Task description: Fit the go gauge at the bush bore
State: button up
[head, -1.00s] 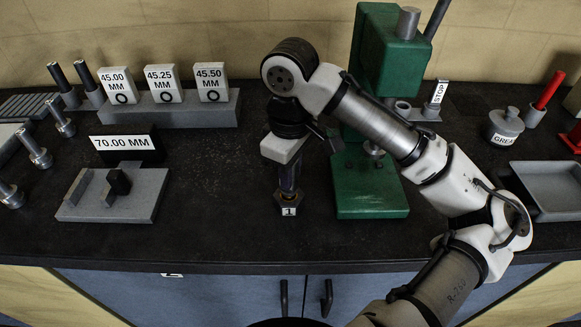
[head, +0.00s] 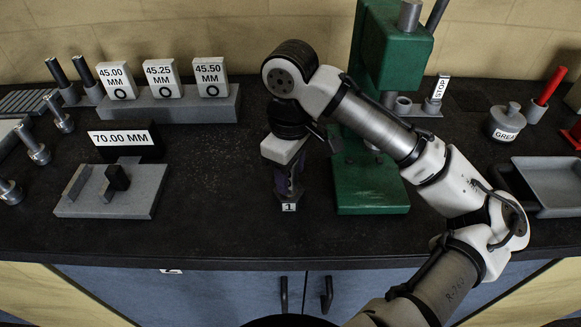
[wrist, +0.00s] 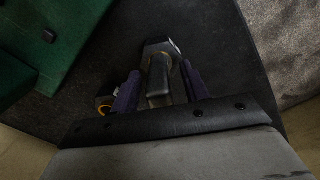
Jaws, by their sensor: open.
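My gripper (head: 288,188) is open and points down at the front middle of the bench. Its purple fingers stand on either side of a dark part with a white "1" label (head: 289,207). In the wrist view this dark grey part (wrist: 158,78) lies between the open fingers, and contact cannot be told. The fingers hide most of it in the head view. I cannot tell whether it is the go gauge. Several silver stepped pins (head: 38,153) and two dark-topped pins (head: 83,73) stand at the left. No bush bore can be made out for certain.
A green press (head: 368,185) stands close right of my gripper. A grey rack (head: 185,112) holds blocks marked 45.00, 45.25 and 45.50 MM. A grey fixture (head: 140,200) marked 70.00 MM is at left. A grease pot (head: 507,120) and grey tray (head: 560,190) are at right.

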jog(key=shift+r, duration=0.15)
notch_tip(320, 180, up, 14)
jog(key=b, duration=0.1)
jog(key=shift+f, duration=0.2)
jog(key=shift+f, duration=0.1)
dwell(0.3)
